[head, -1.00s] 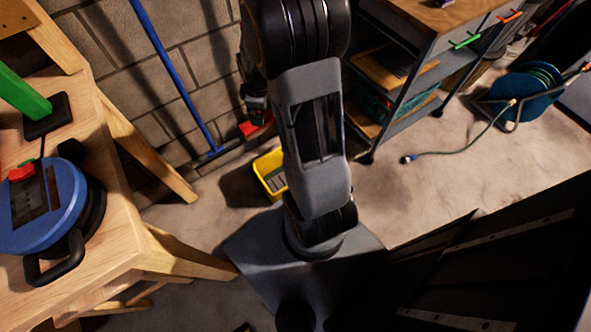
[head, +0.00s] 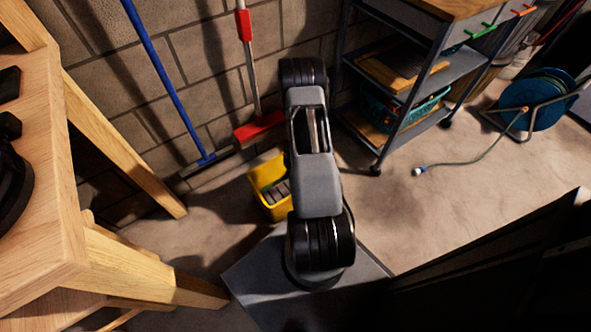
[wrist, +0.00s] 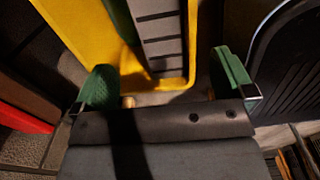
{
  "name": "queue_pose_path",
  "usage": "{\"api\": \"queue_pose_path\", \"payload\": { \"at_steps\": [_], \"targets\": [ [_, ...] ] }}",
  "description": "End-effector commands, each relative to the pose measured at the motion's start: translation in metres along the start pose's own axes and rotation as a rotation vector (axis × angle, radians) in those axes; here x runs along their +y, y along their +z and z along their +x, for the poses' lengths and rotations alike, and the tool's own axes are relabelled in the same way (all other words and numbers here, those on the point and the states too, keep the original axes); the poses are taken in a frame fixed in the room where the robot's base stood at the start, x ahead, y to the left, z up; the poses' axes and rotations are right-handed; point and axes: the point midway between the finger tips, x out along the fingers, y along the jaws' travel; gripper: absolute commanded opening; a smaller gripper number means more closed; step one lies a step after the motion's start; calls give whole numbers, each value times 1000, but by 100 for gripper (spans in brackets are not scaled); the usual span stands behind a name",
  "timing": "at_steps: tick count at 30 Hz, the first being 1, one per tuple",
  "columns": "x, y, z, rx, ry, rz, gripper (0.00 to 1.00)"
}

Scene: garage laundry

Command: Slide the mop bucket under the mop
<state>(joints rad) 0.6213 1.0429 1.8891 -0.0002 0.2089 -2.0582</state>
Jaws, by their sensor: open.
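The yellow mop bucket (head: 266,181) stands on the floor by the block wall, partly hidden behind my arm. Its grey slotted insert shows inside. A tool with a red flat head (head: 258,130) and a pale pole, seemingly the mop, is upright at the wall, just behind the bucket. My gripper is hidden in the head view. In the wrist view my gripper (wrist: 166,84) is open, its green fingertips apart, with the bucket's yellow rim (wrist: 172,84) in front of and between them. I cannot tell whether they touch it. A red piece shows at the left edge there.
A blue-handled tool (head: 172,80) leans on the wall to the left. A wooden workbench (head: 45,210) fills the left side. A shelf cart (head: 440,75) stands right of the bucket. A hose reel (head: 530,105) trails its hose over the open floor at right.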

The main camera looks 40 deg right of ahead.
Motion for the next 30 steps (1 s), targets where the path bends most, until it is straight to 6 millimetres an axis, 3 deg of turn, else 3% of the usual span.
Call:
{"api": "queue_pose_path", "payload": {
  "at_steps": [11,30],
  "targets": [
    [0,0,10,1,-2,2,100],
    [-1,-1,114,1,-2,2,100]
  ]
}}
